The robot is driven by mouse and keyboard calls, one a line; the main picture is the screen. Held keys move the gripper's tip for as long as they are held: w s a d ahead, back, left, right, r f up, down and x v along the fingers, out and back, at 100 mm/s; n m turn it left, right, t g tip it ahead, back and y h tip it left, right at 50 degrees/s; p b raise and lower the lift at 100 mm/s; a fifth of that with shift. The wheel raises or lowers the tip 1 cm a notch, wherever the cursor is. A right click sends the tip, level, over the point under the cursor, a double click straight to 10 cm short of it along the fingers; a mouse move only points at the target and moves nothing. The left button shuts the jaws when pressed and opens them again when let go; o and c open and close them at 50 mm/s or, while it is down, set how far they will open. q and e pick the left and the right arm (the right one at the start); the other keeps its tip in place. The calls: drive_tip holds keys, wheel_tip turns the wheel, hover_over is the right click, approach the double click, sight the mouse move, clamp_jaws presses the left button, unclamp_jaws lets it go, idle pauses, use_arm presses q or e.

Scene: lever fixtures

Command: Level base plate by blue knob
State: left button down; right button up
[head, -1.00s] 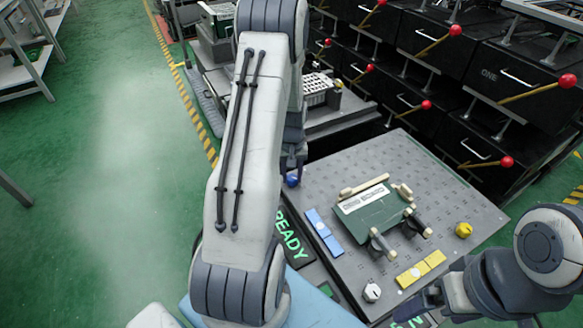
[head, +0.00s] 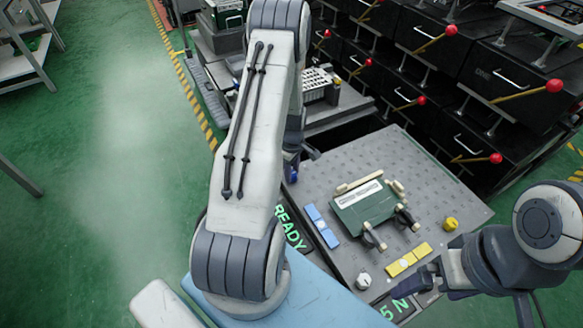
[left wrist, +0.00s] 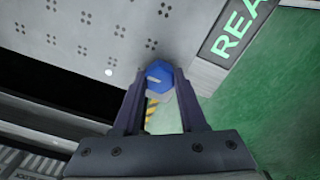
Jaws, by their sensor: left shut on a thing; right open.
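The grey base plate (head: 415,160) with rows of dark holes fills the middle right of the head view. The blue knob (left wrist: 156,76) is at its corner in the left wrist view, between the fingers of my left gripper (left wrist: 160,88). That gripper is shut on the knob. In the head view my left gripper (head: 292,166) is at the plate's left corner and mostly covers the knob. My right gripper (head: 415,282) is open near the plate's front edge, by the white knob (head: 364,281); its fingers are hard to make out. A yellow knob (head: 451,224) is at the right.
A green fixture (head: 364,210) with clamps stands mid-plate, between a blue level strip (head: 322,226) and a yellow one (head: 409,259). A green READY display (head: 292,230) borders the plate. Black drawers with red-tipped levers (head: 475,158) stand behind.

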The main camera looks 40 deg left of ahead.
sight(293, 173)
use_arm(q)
drive_tip(key=shift+w+r+n+p, duration=0.15)
drive_tip(key=shift+n+p, duration=0.25)
drive_tip(key=shift+n, duration=0.6)
drive_tip(key=shift+c, duration=2.3)
unclamp_jaws()
wheel_tip(293, 173, up, 10)
drive_tip(key=p, duration=0.2)
drive_tip(key=shift+r, duration=0.15)
